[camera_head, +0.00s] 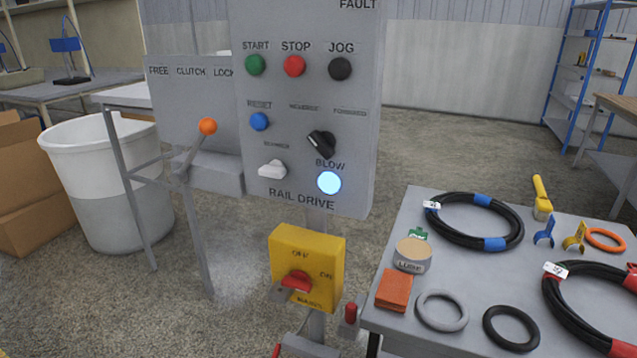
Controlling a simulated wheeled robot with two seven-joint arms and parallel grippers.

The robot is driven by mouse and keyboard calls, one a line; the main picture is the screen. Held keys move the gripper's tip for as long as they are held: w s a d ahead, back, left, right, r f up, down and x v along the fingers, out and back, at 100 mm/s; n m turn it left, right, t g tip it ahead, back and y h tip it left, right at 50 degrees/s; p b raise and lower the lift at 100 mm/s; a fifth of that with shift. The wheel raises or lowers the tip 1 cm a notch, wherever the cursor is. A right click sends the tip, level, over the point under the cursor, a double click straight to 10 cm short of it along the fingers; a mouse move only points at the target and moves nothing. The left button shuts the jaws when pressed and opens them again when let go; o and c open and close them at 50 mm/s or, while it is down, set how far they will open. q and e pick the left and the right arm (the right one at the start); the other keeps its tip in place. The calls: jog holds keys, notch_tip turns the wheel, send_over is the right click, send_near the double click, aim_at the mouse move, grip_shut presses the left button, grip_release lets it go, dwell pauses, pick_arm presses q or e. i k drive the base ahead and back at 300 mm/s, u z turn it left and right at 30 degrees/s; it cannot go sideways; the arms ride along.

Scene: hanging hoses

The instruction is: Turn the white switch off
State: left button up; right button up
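The white switch (272,169) is a small light-coloured knob at the lower left of the grey RAIL DRIVE panel (355,110). Its pointer looks slightly tilted, with its right end higher. A small label above it is too blurred to read surely. A lit pale-blue lamp (329,182) sits to its right, under the word BLOW. A black selector knob (321,143) is up and to the right of the switch. Neither of my grippers can be made out in this view. Nothing covers the switch.
A lever with an orange ball (207,126) stands left of the panel. A yellow mains box (307,262) with a red handle hangs below. A grey table (462,281) with hoses and rings is at right. A white bin (100,180) stands at left.

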aim_at(276, 169)
jog(key=u, duration=2.05)
jog(key=i, duration=1.15)
jog(key=z, duration=1.95)
